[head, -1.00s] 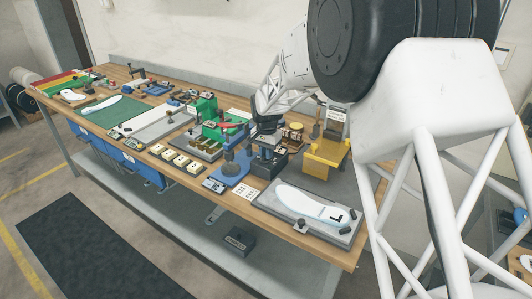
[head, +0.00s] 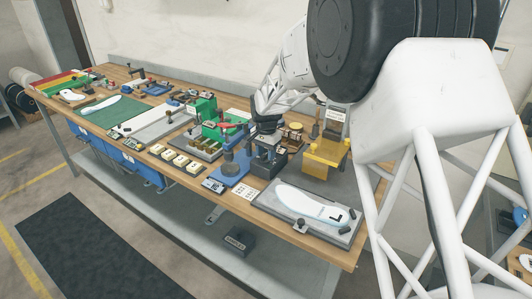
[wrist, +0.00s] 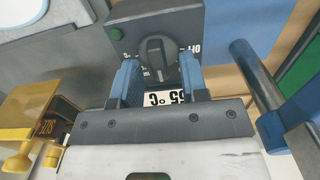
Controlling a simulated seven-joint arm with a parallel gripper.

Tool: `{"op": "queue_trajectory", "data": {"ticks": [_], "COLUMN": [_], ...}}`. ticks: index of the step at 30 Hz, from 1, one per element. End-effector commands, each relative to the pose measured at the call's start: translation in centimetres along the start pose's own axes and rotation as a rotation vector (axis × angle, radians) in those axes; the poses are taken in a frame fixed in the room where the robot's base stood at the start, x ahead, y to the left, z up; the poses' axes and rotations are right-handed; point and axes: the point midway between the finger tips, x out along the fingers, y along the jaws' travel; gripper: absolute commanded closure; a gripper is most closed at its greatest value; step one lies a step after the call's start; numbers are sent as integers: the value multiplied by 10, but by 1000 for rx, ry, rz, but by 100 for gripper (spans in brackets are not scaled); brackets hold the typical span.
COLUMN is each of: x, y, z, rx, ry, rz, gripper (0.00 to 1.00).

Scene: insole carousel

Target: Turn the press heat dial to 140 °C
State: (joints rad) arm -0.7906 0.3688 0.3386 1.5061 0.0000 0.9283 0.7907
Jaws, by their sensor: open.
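The heat dial (wrist: 156,58) is a dark round knob with a raised grip bar on the dark face of the press control box (wrist: 182,22). In the wrist view, a white readout (wrist: 164,98) below the dial appears upside down and seems to read 55 °C. Part of an OFF mark shows right of the dial. My gripper (wrist: 158,72) is open, with one blue-padded finger on each side of the dial. I cannot tell whether the pads touch it. In the head view, my gripper (head: 267,138) is over the dark press unit (head: 265,164), and the dial is hidden.
A blue stand (head: 236,165) is close on the left of the press unit. A yellow fixture (head: 325,157) is on its right. A grey tray (head: 318,222) with a white insole lies in front.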

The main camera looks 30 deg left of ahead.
Motion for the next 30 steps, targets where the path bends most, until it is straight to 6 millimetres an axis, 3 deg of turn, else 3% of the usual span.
{"op": "queue_trajectory", "data": {"ticks": [8,24,30], "x": [-8,-68,-77], "y": [0,0,0], "z": [0,0,0], "rx": [0,0,0], "ry": [1,1,0], "rz": [-1,-1,0], "gripper": [60,60,60]}}
